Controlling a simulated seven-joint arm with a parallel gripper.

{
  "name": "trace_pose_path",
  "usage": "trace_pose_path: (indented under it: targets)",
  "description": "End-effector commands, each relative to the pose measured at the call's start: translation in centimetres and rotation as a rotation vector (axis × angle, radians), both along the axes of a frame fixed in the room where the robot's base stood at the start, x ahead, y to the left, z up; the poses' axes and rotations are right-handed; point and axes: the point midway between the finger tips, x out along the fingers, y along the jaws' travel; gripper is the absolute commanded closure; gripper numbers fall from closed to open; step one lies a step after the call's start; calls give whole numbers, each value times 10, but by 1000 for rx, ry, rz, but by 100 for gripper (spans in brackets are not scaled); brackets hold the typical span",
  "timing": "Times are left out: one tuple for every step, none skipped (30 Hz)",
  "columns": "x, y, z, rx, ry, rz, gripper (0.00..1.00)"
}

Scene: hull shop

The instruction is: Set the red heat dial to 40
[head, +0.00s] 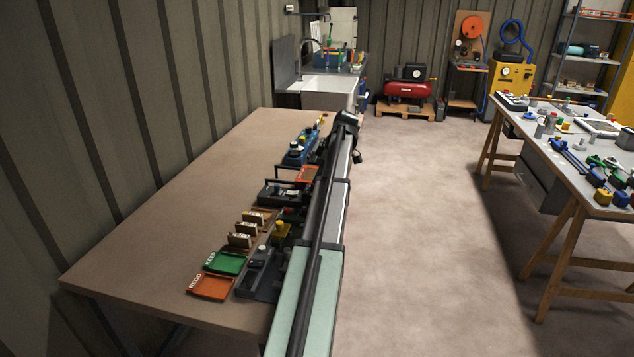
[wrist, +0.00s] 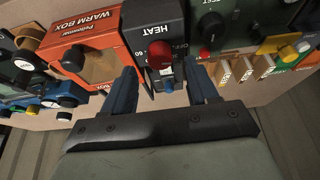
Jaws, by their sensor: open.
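The red heat dial (wrist: 160,56) sits on a black box (wrist: 152,20) lettered HEAT, upside down in the wrist view. Part of its printed scale shows beside the dial, but I cannot tell where the dial points. My gripper (wrist: 161,70) is open, with one blue finger on each side of the dial's area. The fingertips look close to the dial, and I cannot tell whether they touch it. A small blue part (wrist: 168,88) shows below the dial between the fingers. In the head view my arm runs along the table edge, and I cannot make out the red dial there.
An orange warm box (wrist: 95,50) stands just left of the heat box in the wrist view. In the head view the table (head: 160,200) has bare room left of the device row.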

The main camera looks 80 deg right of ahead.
Motion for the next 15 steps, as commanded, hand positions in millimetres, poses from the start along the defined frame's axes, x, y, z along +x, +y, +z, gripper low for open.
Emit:
trace_pose_path:
  targets:
    - [3, 1, -8, 2, 0, 1, 42]
    - [4, 1, -11, 2, 0, 1, 42]
    - [6, 1, -15, 1, 0, 0, 42]
    - [7, 0, -18, 0, 0, 0, 42]
    - [8, 0, -21, 0, 0, -1, 42]
    - [10, 0, -24, 0, 0, -1, 42]
    - [10, 0, -26, 1, 0, -1, 42]
    - [11, 0, -28, 1, 0, -1, 42]
    - [12, 0, -30, 1, 0, -1, 42]
    - [12, 0, -31, 0, 0, -1, 42]
    - [13, 0, -32, 0, 0, -1, 42]
    - [13, 0, -33, 0, 0, -1, 42]
    - [13, 0, -33, 0, 0, -1, 42]
    - [13, 0, -33, -1, 0, -1, 42]
    - [14, 0, -33, -1, 0, -1, 42]
